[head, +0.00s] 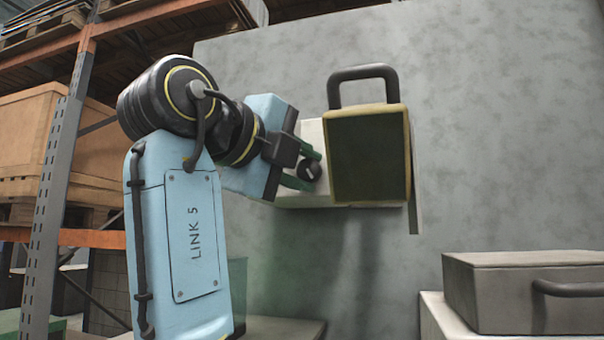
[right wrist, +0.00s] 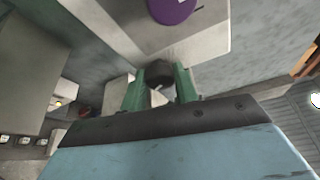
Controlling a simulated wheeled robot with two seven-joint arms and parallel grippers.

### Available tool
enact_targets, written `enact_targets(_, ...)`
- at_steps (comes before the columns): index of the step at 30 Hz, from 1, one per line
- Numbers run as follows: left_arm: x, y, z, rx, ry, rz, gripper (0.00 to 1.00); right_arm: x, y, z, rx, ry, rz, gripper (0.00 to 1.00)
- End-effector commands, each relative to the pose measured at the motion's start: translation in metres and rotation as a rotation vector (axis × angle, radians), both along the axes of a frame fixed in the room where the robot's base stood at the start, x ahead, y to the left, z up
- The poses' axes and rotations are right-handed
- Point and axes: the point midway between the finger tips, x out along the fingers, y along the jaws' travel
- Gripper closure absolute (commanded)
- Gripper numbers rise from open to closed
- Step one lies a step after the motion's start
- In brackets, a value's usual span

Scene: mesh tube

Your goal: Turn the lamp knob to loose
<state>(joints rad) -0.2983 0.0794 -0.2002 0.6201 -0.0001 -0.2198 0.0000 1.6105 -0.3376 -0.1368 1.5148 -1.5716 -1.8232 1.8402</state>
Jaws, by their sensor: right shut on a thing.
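The lamp (head: 368,155) is a box with a dark front, a yellowish rim and a dark handle on top, fixed against the grey wall. Its knob (head: 309,170) is dark and round with a light mark, on a pale mount to the left of the lamp box. My right gripper (head: 309,168) reaches in from the left with its green fingers around the knob. In the right wrist view the green fingers stand on both sides of the dark knob (right wrist: 158,76) and are shut on it. Their exact contact is partly hidden. My left gripper is not in view.
A grey case (head: 500,290) with a dark handle rests on a pale surface at the lower right. Shelving with an orange and grey frame (head: 50,200) holds crates at the left. A purple round thing (right wrist: 172,10) shows at the top of the right wrist view.

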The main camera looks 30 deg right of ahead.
Motion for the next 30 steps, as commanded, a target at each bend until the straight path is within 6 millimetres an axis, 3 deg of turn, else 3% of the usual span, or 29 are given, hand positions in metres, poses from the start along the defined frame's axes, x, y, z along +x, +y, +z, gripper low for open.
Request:
enact_targets(12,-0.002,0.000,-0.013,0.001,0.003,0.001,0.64,0.000,0.000,-0.003,-0.131,0.155,0.000,0.93)
enact_targets(28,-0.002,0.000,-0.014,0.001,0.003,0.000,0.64,0.000,0.000,-0.002,-0.149,0.178,0.001,0.93)
enact_targets(29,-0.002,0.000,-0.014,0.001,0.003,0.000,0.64,0.000,0.000,-0.002,-0.149,0.178,0.001,0.69)
enact_targets(30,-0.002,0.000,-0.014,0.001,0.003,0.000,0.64,0.000,0.000,-0.002,-0.149,0.177,0.000,0.64)
